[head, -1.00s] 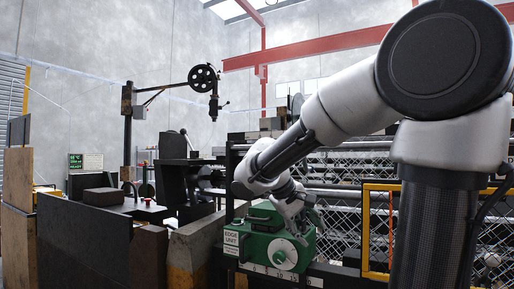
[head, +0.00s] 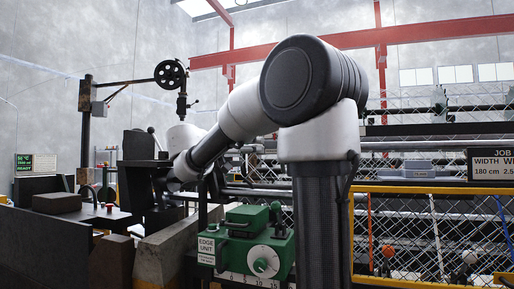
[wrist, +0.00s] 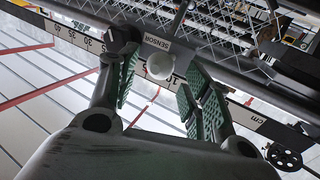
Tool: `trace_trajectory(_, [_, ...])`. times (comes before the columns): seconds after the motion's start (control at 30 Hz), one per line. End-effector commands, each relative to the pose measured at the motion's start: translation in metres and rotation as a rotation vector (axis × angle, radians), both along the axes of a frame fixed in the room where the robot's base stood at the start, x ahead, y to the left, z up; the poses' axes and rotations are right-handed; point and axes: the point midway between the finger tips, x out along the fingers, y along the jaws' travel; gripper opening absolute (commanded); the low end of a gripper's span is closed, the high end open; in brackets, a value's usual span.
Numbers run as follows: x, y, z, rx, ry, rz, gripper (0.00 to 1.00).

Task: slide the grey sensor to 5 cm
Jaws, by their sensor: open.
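In the wrist view a white round knob (wrist: 160,66) sits under a plate lettered SENSOR (wrist: 158,42) on a bar. A white scale strip (wrist: 60,30) with numbers such as 40, 35 and 30 runs by it. The numbers near the knob are partly hidden. My gripper (wrist: 158,76) is open, its green-padded fingers to either side of the knob in the picture. I cannot tell whether they touch it. In the head view my gripper is hidden behind my arm, and I cannot pick out the sensor plate or knob.
A green edge unit (head: 238,246) with a dial and its own scale stands below my arm. A yellow-framed chain-link guard (head: 410,190) and a job board (head: 492,163) are at right. A dark bench block (head: 58,203) stands at left.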

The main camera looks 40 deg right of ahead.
Motion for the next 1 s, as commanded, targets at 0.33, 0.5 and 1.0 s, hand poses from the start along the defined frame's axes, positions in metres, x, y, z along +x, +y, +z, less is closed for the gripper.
trace_trajectory(0.33, [0.005, -0.036, 0.0, 0.0, 0.002, 0.0, 0.49])
trace_trajectory(0.5, [0.005, -0.037, 0.0, 0.0, 0.002, 0.001, 0.49])
trace_trajectory(1.0, [0.007, -0.035, 0.0, 0.001, 0.002, 0.001, 0.0])
